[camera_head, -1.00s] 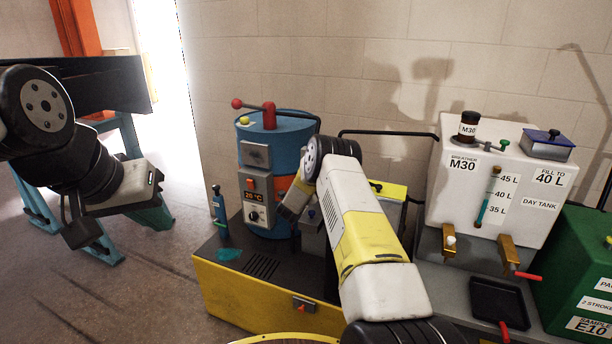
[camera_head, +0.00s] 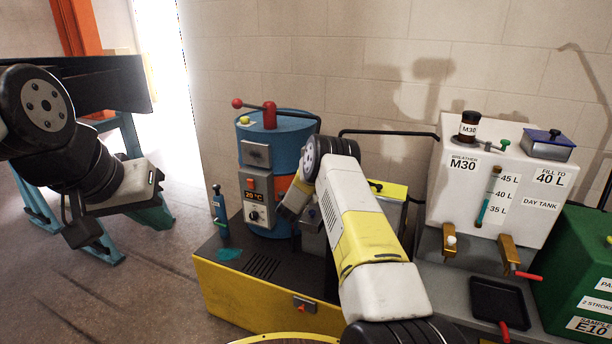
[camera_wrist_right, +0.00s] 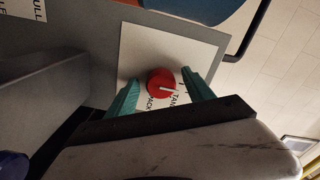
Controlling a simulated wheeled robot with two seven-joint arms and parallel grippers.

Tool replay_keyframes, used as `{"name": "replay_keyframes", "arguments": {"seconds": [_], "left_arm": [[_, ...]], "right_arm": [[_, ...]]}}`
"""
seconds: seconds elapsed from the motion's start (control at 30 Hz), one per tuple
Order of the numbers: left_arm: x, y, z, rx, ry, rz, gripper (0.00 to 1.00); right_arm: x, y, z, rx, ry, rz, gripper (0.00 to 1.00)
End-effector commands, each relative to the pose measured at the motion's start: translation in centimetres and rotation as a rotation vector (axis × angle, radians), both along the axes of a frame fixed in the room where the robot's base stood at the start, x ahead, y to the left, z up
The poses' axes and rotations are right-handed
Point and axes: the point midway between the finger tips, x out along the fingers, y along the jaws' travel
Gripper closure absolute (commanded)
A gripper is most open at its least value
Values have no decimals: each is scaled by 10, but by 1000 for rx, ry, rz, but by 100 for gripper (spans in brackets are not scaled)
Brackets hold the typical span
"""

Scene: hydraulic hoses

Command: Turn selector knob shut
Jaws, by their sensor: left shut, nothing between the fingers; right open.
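The selector knob (camera_wrist_right: 160,83) is a small red round knob with a pale pointer bar. In the right wrist view it sits on a white label plate (camera_wrist_right: 140,48) with printed words, partly covered, that look like TANK and PACK. My right gripper (camera_wrist_right: 160,77) is open, with one teal finger on each side of the knob; I cannot tell whether they touch it. In the head view the knob is hidden behind my right arm and its wrist. My left gripper (camera_head: 154,214) is shut and empty at the left, well away from the machines.
A blue drum (camera_head: 290,135) with a 20 °C display stands on a yellow-sided base (camera_head: 240,290). A white day tank (camera_head: 470,205) and a green container (camera_head: 575,260) stand to the right. A black pipe (camera_head: 385,133) runs from the drum side to the tank.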

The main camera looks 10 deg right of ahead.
Motion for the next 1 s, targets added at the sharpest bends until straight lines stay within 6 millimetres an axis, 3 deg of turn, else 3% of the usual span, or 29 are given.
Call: {"name": "replay_keyframes", "arguments": {"seconds": [0.17, 0.6, 1.0], "left_arm": [[0, 0, 0, 0, 0, 0, 100], [0, 0, 0, 0, 0, 0, 100], [0, 0, 0, 0, 0, 0, 100]], "right_arm": [[-5, 4, 0, 0, 0, 0, 39], [-59, 41, 0, -1, 1, 1, 39], [-64, 44, 1, 0, 0, 1, 39]]}}
